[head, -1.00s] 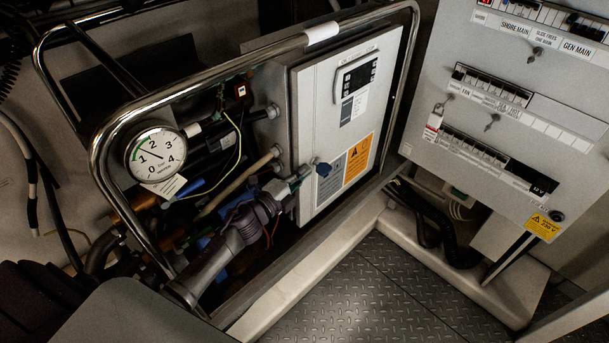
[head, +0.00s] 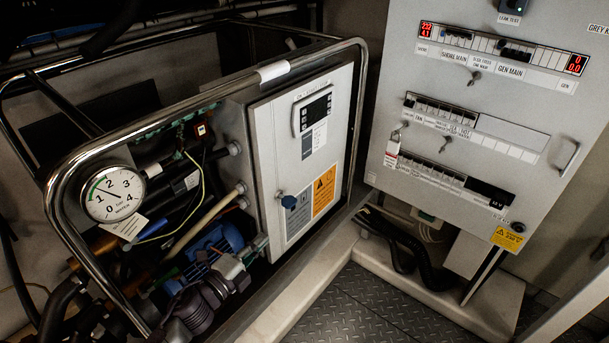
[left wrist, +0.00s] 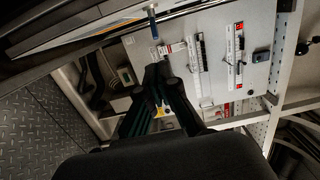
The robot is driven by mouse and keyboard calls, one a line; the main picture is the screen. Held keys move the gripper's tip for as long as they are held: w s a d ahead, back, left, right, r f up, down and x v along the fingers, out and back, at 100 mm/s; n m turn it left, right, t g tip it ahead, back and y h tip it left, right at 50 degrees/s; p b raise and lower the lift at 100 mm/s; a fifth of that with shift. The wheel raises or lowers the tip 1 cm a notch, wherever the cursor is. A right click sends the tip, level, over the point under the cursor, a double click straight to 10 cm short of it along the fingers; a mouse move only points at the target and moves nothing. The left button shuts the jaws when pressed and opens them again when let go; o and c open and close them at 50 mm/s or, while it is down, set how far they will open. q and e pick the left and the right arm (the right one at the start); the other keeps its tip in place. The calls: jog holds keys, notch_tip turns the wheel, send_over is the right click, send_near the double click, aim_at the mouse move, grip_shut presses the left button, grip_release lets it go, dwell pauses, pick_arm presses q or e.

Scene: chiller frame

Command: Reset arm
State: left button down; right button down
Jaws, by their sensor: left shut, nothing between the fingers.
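My left gripper (head: 246,264) shows low in the head view, in front of the open side of the chiller frame (head: 352,120). Its fingers are shut and hold nothing. In the left wrist view its dark fingers (left wrist: 158,78) come together near the picture's middle, with the switch panel behind them. My right gripper is in neither view.
A pressure gauge (head: 112,194) sits at the frame's left. A grey control box (head: 312,150) with a dark blue knob (head: 288,201) stands inside. The switch panel (head: 480,110) is at right. The checkered floor (head: 350,305) is clear in front.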

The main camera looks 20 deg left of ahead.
pick_arm(q)
jog(key=s+d+f+n+g+y, duration=0.1)
jog(key=s+d+f+n+g, duration=0.1)
jog(key=s+n+g, duration=0.5)
jog(key=s+d+f+n+g+y, duration=0.25)
jog(key=s+n, duration=0.35)
jog(key=s, duration=0.3)
jog(key=s+d+f+n+g+y, duration=0.1)
jog(key=s+d+n+g, duration=0.25)
jog(key=s+n, duration=0.4)
notch_tip(320, 180, down, 27)
jog(key=s+a+m+g, duration=0.1)
jog(key=s+m+g, duration=0.1)
jog(key=s, duration=0.1)
jog(key=s+a+f+g, duration=0.1)
jog(key=s+a+f, duration=0.2)
jog(key=s+f, duration=1.2)
jog(key=shift+s+f, duration=0.4)
jog(key=shift+s, duration=0.05)
